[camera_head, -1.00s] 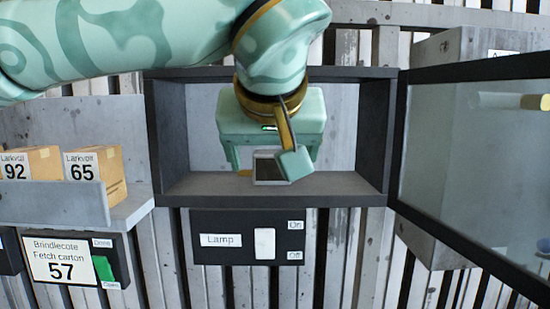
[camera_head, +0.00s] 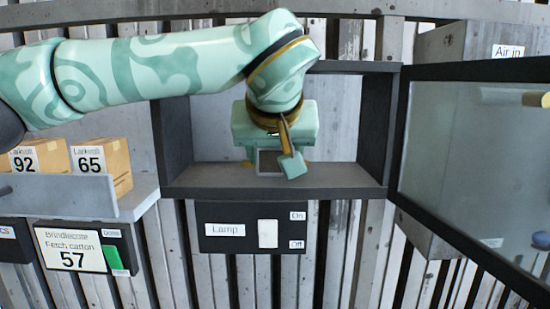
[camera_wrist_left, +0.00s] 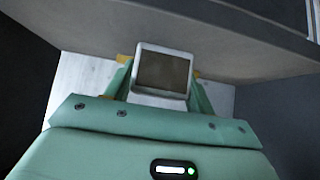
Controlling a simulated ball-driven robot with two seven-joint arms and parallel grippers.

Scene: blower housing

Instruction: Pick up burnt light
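The burnt light (camera_head: 269,162) is a small pale-framed block with a dark face, low inside the dark open cabinet (camera_head: 345,178). My left gripper (camera_head: 267,163) reaches into the cabinet from above, with its fingers on both sides of the light. In the left wrist view the light (camera_wrist_left: 163,72) sits between the yellow-tipped fingers (camera_wrist_left: 160,68), which look closed against its sides. The finger pads are mostly hidden, and I cannot tell whether the light touches the shelf. My right gripper is not in view.
A framed glass door (camera_head: 470,160) stands open at the right. A Lamp panel (camera_head: 225,230) with On and Off labels is below the cabinet. Numbered cartons (camera_head: 92,160) stand on a shelf at the left. The cabinet's side walls are close around my gripper.

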